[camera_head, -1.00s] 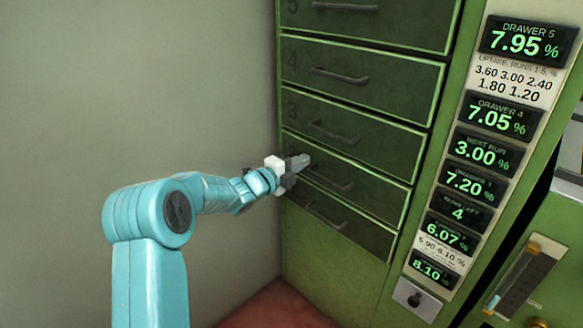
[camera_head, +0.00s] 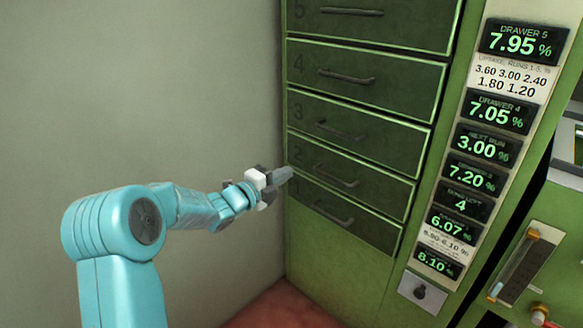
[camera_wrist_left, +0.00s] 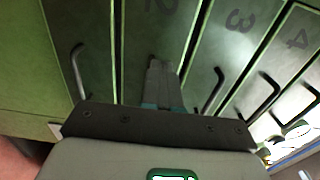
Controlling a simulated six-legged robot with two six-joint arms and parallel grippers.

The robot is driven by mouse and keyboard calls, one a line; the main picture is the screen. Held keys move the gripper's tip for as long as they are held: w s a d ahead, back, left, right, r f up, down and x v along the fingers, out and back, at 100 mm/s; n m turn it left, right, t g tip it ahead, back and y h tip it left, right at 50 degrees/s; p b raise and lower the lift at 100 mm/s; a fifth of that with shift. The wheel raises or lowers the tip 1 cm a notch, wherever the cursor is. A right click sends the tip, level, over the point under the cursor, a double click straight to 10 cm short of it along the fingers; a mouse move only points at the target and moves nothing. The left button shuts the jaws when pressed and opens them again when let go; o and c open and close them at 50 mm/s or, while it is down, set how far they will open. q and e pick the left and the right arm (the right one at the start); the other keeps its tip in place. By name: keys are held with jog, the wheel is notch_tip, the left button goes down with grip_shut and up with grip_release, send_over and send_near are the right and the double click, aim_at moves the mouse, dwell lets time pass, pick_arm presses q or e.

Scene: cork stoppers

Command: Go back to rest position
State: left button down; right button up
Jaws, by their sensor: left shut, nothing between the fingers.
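My left gripper (camera_head: 284,174) is shut and empty. In the head view it stands at the left edge of the green drawer cabinet (camera_head: 330,265), near the numbers of drawers 2 and 1. In the left wrist view its closed fingers (camera_wrist_left: 160,85) point at the front of drawer 2 (camera_wrist_left: 185,25), between two dark handles. Whether the tips touch the front I cannot tell. The drawers that show, numbered 1 to 5, look closed. My right gripper is not in view.
A column of lit displays (camera_head: 487,145) runs up the cabinet's right side, with a small knob plate (camera_head: 420,292) below. A bare grey wall (camera_head: 140,90) stands on the left.

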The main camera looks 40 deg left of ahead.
pick_arm(q)
jog(key=s, duration=0.4)
jog(key=shift+s+a+p, duration=0.2)
jog(key=shift+s+p, duration=0.1)
jog(key=shift+s, duration=0.1)
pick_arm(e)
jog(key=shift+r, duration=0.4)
